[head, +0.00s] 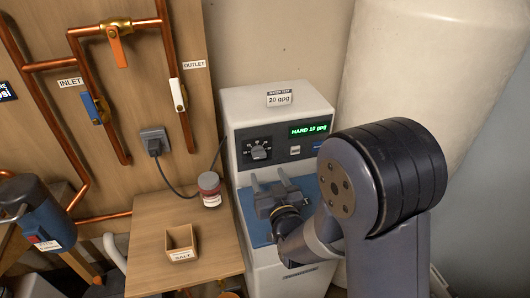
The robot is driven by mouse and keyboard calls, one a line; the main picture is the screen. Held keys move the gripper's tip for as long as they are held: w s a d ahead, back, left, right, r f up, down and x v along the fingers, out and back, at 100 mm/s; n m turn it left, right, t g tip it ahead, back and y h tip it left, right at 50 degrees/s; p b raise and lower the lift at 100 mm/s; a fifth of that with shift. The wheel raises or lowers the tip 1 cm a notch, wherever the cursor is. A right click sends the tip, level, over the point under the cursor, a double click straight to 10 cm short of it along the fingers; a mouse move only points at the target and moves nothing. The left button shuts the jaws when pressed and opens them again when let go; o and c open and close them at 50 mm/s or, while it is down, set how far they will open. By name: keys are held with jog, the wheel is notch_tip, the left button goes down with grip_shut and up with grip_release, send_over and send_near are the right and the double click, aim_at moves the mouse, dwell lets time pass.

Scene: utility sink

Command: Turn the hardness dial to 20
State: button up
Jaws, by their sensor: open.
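The hardness dial (259,151) is a dark round knob on a black scale plate on the front panel of the grey softener cabinet (236,112). Its exact pointer setting is too small to read. The green display (310,130) on the same panel appears to read "HARD 10 gpg". A white card (280,99) on top of the cabinet reads "20 gpg". My gripper (268,183) is open and empty. It appears below the dial in the picture, in front of the blue lid, apart from the dial as far as I can tell.
A cable runs from the wall outlet (155,140) to the cabinet. A small button (295,150) sits right of the dial. A large pale tank (400,70) stands behind.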

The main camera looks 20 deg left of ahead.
aim_at(260, 157)
jog(key=p+x, duration=0.2)
jog(key=x, duration=0.6)
jog(key=shift+w+a, duration=0.1)
jog(key=shift+w, duration=0.25)
jog(key=shift+c, duration=0.5)
jog(key=c, duration=0.9)
jog(key=shift+f+m+b, duration=0.2)
jog(key=shift+m+b, duration=0.1)
jog(key=shift+b, duration=0.3)
jog(key=m+b, duration=1.7)
jog(key=b, duration=1.1)
jog(key=shift+r, duration=0.15)
jog(key=shift+m, duration=0.3)
